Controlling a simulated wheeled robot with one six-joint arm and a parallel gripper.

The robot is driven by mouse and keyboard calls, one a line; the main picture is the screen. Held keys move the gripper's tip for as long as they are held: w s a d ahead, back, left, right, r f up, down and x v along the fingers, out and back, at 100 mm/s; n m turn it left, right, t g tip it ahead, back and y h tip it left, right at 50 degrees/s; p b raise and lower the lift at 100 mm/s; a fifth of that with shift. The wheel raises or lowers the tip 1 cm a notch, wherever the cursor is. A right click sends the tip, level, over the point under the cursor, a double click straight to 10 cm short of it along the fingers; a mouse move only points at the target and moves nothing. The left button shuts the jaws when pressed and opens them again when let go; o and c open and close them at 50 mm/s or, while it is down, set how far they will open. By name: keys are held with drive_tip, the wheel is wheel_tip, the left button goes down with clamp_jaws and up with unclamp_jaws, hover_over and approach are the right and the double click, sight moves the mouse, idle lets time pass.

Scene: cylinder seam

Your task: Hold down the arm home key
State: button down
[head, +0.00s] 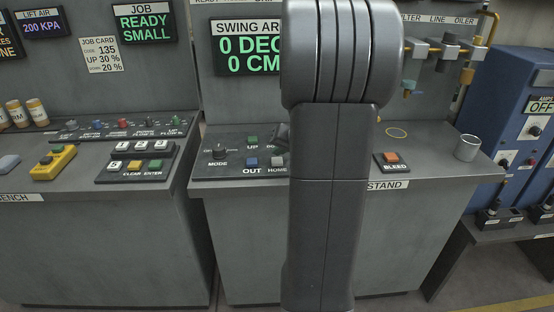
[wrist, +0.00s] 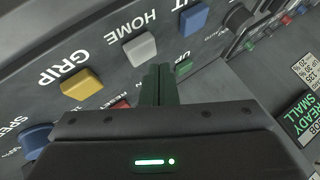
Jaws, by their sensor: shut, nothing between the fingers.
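The arm home key is a white-grey button under the label HOME in the wrist view (wrist: 140,48). In the head view the white home key (head: 278,161) is partly hidden behind my arm. My gripper (wrist: 160,70) is shut and empty, its dark fingertips showing between the home key and the green UP key (wrist: 184,67). The tips are beside the home key in the picture, not over its face. I cannot tell how high they are above the panel. The swing arm display (head: 248,52) reads 0 DEG and 0 CM.
Close to the home key are the yellow GRIP key (wrist: 82,85), the blue OUT key (wrist: 194,18), a partly hidden red RESET key (wrist: 121,104) and a blue SPEED knob (wrist: 37,138). A bleed button (head: 391,157) and a grey cup (head: 467,147) stand right of my arm.

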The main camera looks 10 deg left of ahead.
sight(279, 161)
drive_tip(key=shift+r, duration=0.1)
drive_tip(key=shift+r+p, duration=1.65)
drive_tip(key=shift+r, duration=0.8)
